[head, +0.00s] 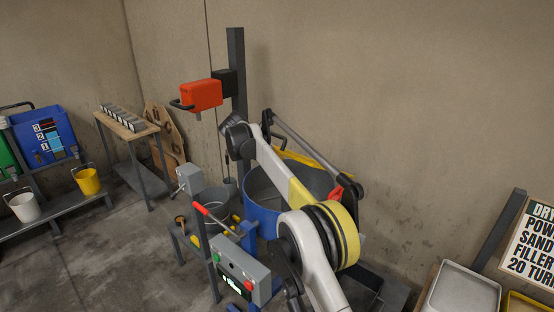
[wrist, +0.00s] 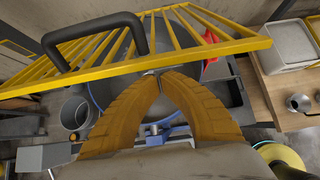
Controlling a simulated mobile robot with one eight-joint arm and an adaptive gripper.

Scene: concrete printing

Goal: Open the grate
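The yellow barred grate (wrist: 190,45) with its black handle (wrist: 95,30) spans the top of the wrist view. It appears raised and tilted above the blue drum (wrist: 95,85), whose grey interior shows below and between the bars. In the head view a little of the grate (head: 297,158) shows behind my arm, above the drum (head: 262,217). My gripper (wrist: 159,77) has its two orange fingers brought together at the tips, close to the grate's near rim and right of the handle. The handle is not between them. I cannot tell whether they touch the rim. In the head view my fingers are hidden.
A grey control box (head: 240,268) with buttons stands in front of the drum. An orange-red box (head: 201,95) hangs on a tall post behind it. A grey bucket (wrist: 75,112) is beside the drum. A wooden table (wrist: 262,95) with trays is to the right.

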